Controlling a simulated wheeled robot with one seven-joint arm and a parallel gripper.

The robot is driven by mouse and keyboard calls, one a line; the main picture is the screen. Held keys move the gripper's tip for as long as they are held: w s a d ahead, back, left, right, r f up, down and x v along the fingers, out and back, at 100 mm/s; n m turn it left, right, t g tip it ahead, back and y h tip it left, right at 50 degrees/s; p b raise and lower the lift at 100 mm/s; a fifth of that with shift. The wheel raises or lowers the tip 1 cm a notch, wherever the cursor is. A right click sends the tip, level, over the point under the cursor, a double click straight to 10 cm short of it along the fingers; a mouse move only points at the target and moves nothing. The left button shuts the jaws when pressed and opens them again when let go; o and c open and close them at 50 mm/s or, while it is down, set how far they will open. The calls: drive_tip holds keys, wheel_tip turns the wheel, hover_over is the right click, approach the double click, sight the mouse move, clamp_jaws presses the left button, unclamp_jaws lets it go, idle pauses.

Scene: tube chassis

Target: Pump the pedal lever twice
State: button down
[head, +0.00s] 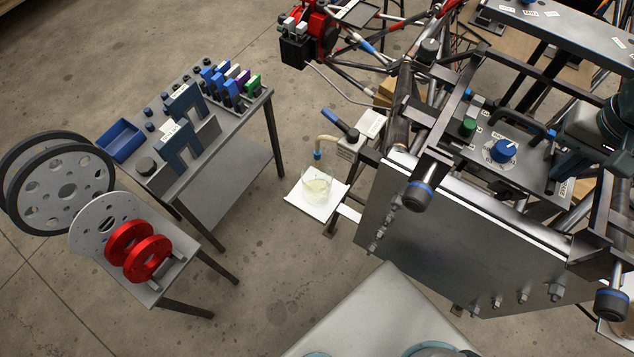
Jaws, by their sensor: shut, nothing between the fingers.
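The frame of dark tubes (397,128) fills the right side of the head view. A dark bar with a blue end (536,127) stands by the panel inside the frame. I cannot tell which of these is the pedal lever. My gripper (563,165) is at the right, inside the frame near this bar and panel. It is shut and holds nothing. Its fingertips are hard to make out, and I cannot tell whether they touch anything.
A panel with a blue dial (503,151) and a green knob (468,127) lies left of my gripper. A jar of pale liquid (317,187) stands on a white shelf. A tool table (218,128) and a stand with red rings (147,258) are left. Open floor lies between.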

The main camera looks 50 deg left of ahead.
drive_tip(key=shift+r, duration=0.1)
drive_tip(key=shift+w+a+r+p, duration=0.1)
drive_tip(key=shift+w+r+p, duration=0.1)
drive_tip(key=shift+r+p, duration=0.7)
drive_tip(key=shift+w+r+p, duration=0.2)
drive_tip(key=shift+r+p, duration=0.6)
drive_tip(key=shift+r, duration=0.15)
drive_tip(key=shift+w+a+r+p, duration=0.1)
drive_tip(key=shift+w+r+p, duration=0.1)
drive_tip(key=shift+r+p, duration=0.7)
